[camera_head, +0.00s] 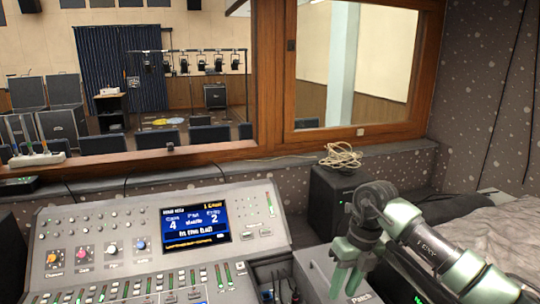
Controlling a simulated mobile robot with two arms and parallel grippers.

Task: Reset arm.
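The grey lighting console (130,245) fills the lower left, with faders along its lower edge, coloured knobs and a lit blue screen (195,224). My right arm comes in from the lower right, over a grey box to the right of the console. My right gripper (348,282) points downward there, its two greenish fingers apart with nothing seen between them. It is clear of the console's faders. My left gripper is not in view.
A wooden-framed window (270,75) looks onto a hall with stage lamps and chairs. A power strip (36,159) with plugs lies at the left.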

